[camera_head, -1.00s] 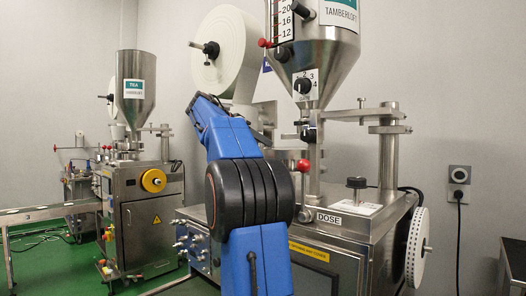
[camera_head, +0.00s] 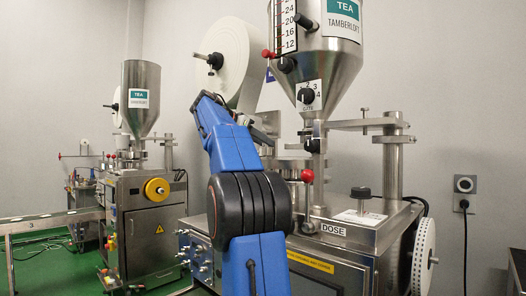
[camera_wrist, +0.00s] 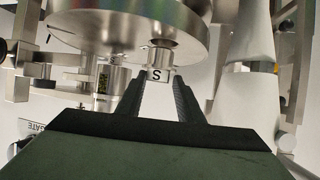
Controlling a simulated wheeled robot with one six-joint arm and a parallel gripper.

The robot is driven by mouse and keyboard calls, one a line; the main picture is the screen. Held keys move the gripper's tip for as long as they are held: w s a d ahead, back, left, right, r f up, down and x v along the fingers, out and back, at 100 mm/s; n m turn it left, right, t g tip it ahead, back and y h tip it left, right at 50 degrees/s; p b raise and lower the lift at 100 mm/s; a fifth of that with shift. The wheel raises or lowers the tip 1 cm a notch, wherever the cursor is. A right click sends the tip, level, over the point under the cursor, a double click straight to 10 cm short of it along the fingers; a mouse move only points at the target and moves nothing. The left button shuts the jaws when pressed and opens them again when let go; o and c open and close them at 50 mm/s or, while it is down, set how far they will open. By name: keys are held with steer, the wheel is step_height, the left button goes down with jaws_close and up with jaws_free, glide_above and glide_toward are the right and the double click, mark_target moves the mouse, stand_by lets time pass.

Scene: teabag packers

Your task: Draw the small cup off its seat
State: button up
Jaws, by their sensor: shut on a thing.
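The small cup (camera_wrist: 161,57) is a short metal cylinder with a white tag marked S in the wrist view. It touches or nearly touches the round metal disc (camera_wrist: 120,22); I cannot tell whether there is a gap. The wrist picture looks upside down, as the lettering on the GATE label is inverted. My gripper (camera_wrist: 160,82) has its two dark fingers on either side of the cup's tagged end and is shut on it. In the head view my blue arm hides the gripper and the cup.
A wider metal cylinder (camera_wrist: 112,86) stands close beside the small cup on the same disc. The steel hopper (camera_head: 323,75), a red knob (camera_head: 307,175) and a bracketed post (camera_head: 392,160) surround the work area. A white paper roll (camera_head: 240,60) stands behind my arm.

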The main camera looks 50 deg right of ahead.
steer(key=shift+r, duration=3.15)
